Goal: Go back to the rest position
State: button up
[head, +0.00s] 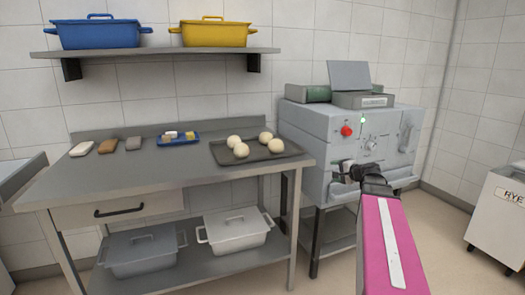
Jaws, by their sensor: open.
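My gripper (345,172) is at the end of my pink arm, in the right half of the head view. It is open, and I see nothing between its fingers. It appears in front of the grey deck oven (312,135); I cannot tell how far it is from the oven's front. The oven has a red knob, a lit green light and a dial on its face.
A steel table (130,178) carries a dark tray (283,153) with several dough balls, a blue tray (178,142) and several small blocks. Lidded pots stand on the shelf above and the rack below. A white RYE bin (490,225) stands at right. Floor shows between oven and bin.

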jog(key=s+a+f+n+g+h, duration=0.1)
jog(key=s+a+f+n+g, duration=0.25)
jog(key=s+a+f, duration=0.35)
jog(key=s+a+f+n+g+h, duration=0.1)
jog(key=s+a+f+n+g, duration=0.3)
jog(key=f, duration=0.6)
jog(key=s+a+f+n+g+h, duration=0.3)
jog(key=s+a+f+g+h, duration=0.1)
jog(key=s+f, duration=0.6)
jog(key=shift+s+n+g+h, duration=0.35)
jog(key=shift+s+h, duration=0.3)
jog(key=shift+h, duration=0.15)
